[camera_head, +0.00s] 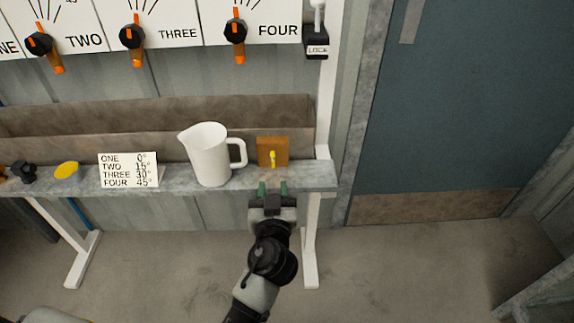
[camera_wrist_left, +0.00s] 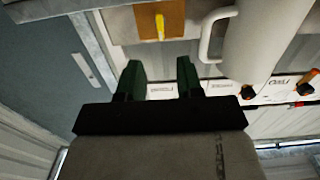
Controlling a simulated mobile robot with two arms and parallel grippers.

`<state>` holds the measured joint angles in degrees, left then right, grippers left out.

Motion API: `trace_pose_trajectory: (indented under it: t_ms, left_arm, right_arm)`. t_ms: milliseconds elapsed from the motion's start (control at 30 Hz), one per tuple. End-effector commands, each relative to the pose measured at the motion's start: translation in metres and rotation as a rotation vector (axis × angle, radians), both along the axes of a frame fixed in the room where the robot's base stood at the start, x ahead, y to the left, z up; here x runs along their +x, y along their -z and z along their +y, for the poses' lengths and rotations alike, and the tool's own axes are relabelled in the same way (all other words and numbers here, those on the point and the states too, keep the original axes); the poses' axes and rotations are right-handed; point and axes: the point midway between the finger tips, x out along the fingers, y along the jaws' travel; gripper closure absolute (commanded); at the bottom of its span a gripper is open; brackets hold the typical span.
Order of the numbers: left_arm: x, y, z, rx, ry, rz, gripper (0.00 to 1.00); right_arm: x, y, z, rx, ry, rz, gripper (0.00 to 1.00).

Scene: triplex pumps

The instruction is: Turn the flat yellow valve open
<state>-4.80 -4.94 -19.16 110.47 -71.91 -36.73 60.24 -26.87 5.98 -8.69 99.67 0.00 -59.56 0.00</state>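A small yellow valve handle (camera_head: 272,157) sits on the front of an orange-brown block (camera_head: 264,144) at the right end of the grey shelf. In the left wrist view the yellow handle (camera_wrist_left: 160,26) shows upright and narrow against the brown block (camera_wrist_left: 176,12). My left gripper (camera_head: 272,188) is just below and in front of it, with its two green fingers apart and nothing between them. The open fingers show in the left wrist view (camera_wrist_left: 160,76), apart from the handle and roughly in line with it. My right gripper is not in view.
A white jug (camera_head: 211,155) stands close left of the block, its handle towards it. A sign (camera_head: 128,170) with angles and a yellow-topped thing (camera_head: 67,171) are further left on the shelf (camera_head: 310,174). Orange-tipped knobs (camera_head: 236,32) are above. Floor in front is clear.

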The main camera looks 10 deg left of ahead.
Motion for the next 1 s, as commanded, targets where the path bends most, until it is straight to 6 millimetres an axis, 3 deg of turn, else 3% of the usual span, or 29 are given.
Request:
trace_pose_trajectory:
  t_ms: [200,433,867,1000]
  left_arm:
    - [0.042,-0.002,0.012,0.003,0.000,0.000,0.64]
    - [0.076,-0.001,0.022,0.003,0.001,0.002,0.64]
    - [0.087,0.000,0.025,0.001,0.001,0.003,0.64]
    - [0.087,0.000,0.025,0.001,0.001,0.003,0.82]
  right_arm:
    - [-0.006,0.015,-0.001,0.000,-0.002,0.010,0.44]
    - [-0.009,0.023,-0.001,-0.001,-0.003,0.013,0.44]
    - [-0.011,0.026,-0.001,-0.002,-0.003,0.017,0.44]
    - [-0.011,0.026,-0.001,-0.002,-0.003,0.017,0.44]
